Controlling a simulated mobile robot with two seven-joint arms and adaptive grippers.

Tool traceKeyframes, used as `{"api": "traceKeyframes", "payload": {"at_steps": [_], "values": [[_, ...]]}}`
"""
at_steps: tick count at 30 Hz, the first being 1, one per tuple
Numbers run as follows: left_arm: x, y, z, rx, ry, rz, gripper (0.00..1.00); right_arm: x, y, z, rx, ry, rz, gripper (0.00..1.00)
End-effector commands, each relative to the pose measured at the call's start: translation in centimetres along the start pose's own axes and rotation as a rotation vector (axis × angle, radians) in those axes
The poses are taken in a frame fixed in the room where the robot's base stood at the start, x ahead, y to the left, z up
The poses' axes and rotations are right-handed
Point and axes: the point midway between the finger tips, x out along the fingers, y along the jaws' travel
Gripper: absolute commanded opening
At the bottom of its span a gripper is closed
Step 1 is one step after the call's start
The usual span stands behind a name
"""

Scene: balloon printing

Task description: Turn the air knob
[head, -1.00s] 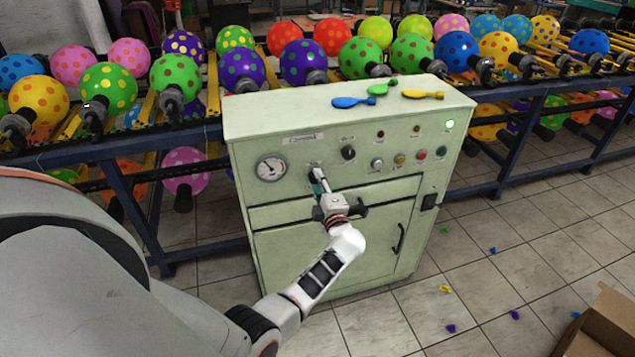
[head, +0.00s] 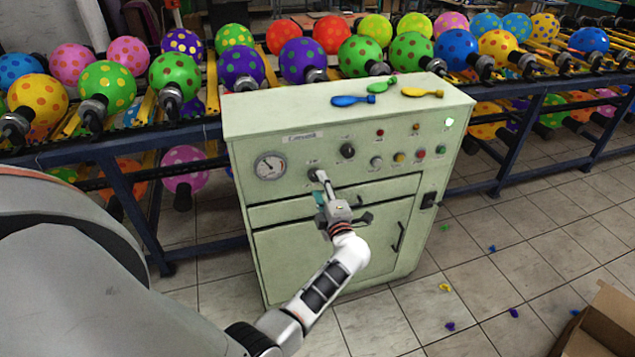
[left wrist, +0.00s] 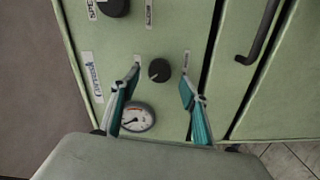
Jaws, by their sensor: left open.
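The green control cabinet (head: 290,225) has a small dark round knob (head: 313,174) on its front, right of the pressure gauge; its label is too small to read. In the left wrist view the knob (left wrist: 160,70) shows between my fingertips, with a light mark on its face. My left gripper (head: 322,186) is in front of the knob, fingers pointing at the panel. Its fingers, with teal pads, are spread on either side of the knob in the left wrist view (left wrist: 162,66), with a visible gap to each side. My right gripper is not in view.
The gauge (head: 270,166) is at left. Deflated balloons (head: 353,100) lie on the cabinet top. Racks of dotted balloons stand behind. A cardboard box (head: 604,325) is at lower right.

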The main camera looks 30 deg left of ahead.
Motion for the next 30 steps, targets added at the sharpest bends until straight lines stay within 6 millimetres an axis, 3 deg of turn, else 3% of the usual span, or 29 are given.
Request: {"api": "traceKeyframes", "payload": {"at_steps": [3,9,30], "values": [[-2.0,-0.1,0.0,-0.001,0.0,-0.003,0.45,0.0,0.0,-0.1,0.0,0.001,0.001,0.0],[-3.9,0.0,0.0,0.0,-0.001,-0.001,0.45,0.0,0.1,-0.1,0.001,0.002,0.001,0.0],[-4.6,0.1,-0.2,0.059,-0.045,0.049,0.45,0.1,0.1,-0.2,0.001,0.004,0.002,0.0]]}}
